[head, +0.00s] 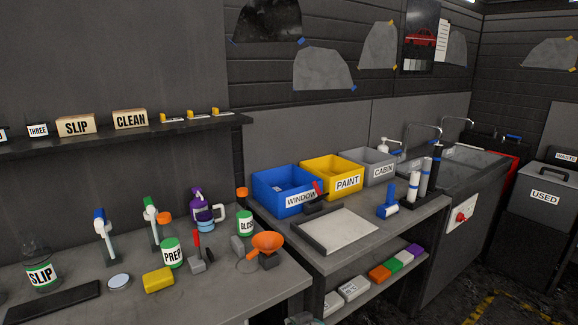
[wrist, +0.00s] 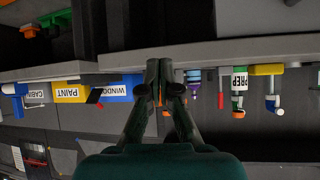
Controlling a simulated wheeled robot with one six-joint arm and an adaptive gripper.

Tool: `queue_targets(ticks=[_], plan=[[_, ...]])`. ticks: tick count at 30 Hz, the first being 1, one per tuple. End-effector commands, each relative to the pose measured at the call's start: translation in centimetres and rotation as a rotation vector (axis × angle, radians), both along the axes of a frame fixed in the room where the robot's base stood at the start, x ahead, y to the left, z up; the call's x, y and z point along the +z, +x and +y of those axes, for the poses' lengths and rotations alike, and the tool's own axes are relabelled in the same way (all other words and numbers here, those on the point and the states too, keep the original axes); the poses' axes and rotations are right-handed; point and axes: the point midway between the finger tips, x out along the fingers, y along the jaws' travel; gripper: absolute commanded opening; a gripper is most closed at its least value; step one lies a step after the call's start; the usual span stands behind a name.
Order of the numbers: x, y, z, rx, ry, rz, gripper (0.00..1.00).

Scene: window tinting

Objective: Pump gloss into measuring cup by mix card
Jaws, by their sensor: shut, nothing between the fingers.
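A bottle with a green-and-white label that seems to read GLOSS (head: 245,222) and an orange top stands at the right of the left bench. A purple pump bottle (head: 201,208) stands to its left; it also shows in the upside-down wrist view (wrist: 194,84). I cannot clearly make out a measuring cup. A white sheet (head: 443,40) hangs on the back wall; I cannot tell if it is the mix card. My gripper (wrist: 166,68) is shut and empty, its fingers together in front of the bench edge.
The right bench holds blue, yellow and grey bins, a flat tray (head: 338,232) and white rolls.

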Motion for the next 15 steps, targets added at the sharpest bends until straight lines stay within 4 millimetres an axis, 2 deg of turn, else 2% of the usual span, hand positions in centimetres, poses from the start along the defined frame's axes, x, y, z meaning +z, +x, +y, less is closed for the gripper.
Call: queue_targets(ticks=[1, 6, 15], plan=[[-1.8, -1.3, -0.9, -0.016, 0.002, -0.002, 0.00], [-6.1, -5.3, -3.5, -0.067, 0.016, -0.032, 0.00], [-11.3, -13.6, -7.9, -0.151, 0.031, -0.091, 0.00]])
